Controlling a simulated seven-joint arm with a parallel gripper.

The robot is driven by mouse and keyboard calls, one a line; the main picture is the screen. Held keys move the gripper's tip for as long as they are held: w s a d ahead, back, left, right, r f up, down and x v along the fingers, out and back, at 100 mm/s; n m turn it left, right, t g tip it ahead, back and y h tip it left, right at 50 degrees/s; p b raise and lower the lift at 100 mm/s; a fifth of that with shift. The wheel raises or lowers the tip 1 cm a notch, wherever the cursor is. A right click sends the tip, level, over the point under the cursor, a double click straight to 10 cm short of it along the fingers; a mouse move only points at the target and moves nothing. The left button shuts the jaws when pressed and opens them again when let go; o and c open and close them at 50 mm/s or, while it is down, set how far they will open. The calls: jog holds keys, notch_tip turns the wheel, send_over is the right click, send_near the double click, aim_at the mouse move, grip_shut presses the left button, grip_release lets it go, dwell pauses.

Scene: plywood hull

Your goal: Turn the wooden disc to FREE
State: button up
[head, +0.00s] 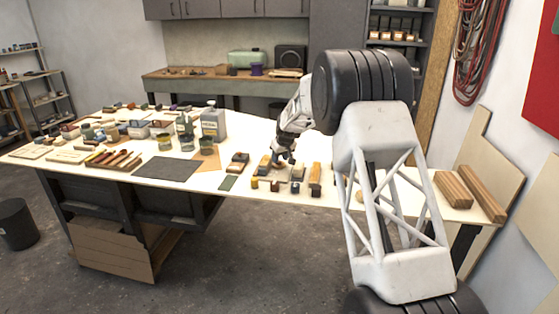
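My gripper (285,157) points down over the white table (226,200), just above a group of small wooden and dark pieces. It is small and dark in the head view, so I cannot tell whether its fingers are open or shut, or whether they touch anything. I cannot make out a wooden disc or a FREE mark. A small tan rounded piece (360,196) shows beside my arm link, partly hidden by it; I cannot tell what it is. My arm covers much of the table's right part.
Wooden blocks (315,180) and small jars stand by the front edge near my gripper. Timber pieces (453,190) lie at the right end.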

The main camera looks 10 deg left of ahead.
jog(key=shift+x, duration=0.8)
jog(key=c, duration=0.7)
jog(key=shift+o, duration=0.2)
jog(key=shift+m, duration=0.3)
jog(key=shift+a+m+t+h, duration=0.15)
jog(key=shift+m+t+h, duration=0.4)
jog(key=shift+m, duration=1.35)
